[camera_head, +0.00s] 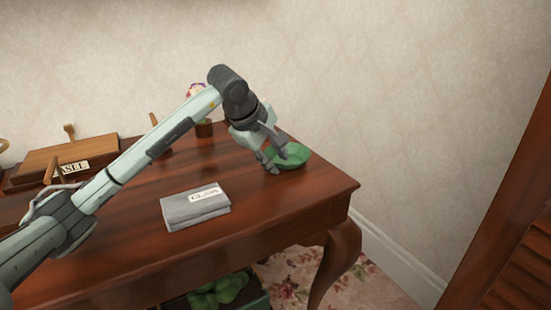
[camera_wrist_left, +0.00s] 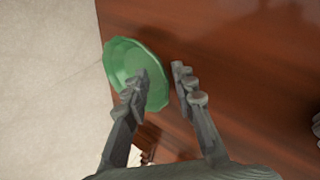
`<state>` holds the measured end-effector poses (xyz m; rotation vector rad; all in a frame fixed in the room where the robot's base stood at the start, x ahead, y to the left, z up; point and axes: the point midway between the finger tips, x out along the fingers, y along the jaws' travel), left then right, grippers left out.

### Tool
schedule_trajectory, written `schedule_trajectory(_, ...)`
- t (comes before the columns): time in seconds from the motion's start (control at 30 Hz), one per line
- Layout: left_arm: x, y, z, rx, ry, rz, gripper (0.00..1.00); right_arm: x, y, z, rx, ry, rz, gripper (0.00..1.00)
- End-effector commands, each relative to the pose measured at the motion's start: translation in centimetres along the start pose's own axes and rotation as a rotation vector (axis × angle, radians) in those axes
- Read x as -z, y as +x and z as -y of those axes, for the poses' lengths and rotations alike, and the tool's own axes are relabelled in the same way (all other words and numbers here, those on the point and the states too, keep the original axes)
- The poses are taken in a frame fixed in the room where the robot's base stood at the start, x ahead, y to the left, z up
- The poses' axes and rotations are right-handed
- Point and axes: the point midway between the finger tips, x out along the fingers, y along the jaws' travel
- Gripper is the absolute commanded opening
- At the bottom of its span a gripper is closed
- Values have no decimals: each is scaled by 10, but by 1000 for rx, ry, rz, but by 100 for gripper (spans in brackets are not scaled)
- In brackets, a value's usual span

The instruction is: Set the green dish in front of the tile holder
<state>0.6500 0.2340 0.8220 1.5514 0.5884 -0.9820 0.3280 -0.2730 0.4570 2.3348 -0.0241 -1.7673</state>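The green dish (camera_head: 295,156) sits on the wooden table near its far right corner. My left gripper (camera_head: 272,163) reaches over its left side. In the left wrist view the dish (camera_wrist_left: 120,60) shows with one finger over its inside and the other outside its rim. The left gripper (camera_wrist_left: 158,90) is open, with a gap between the fingers and the rim between them. A wooden piece with a partly hidden label ending in "ASEL" (camera_head: 85,152) lies at the left of the table; it may be the tile holder, but I cannot tell. My right gripper is out of view.
A grey folded stack (camera_head: 180,210) with a white label lies on the table (camera_head: 285,213) near its front. A small flower pot (camera_head: 204,129) stands at the back, partly behind my arm. The wall is close behind the dish. The front right of the table is clear.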

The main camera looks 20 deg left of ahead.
Motion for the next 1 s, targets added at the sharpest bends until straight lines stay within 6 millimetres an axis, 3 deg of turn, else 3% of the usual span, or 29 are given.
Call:
schedule_trajectory(0.23, 1, -9, -2, -3, 0, -1, 26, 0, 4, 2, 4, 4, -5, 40)
schedule_trajectory(0.7, 0, -102, -2, -4, 1, -1, 26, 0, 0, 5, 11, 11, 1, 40)
schedule_trajectory(1.0, 0, -122, -1, 0, -1, 0, 26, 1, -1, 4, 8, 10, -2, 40)
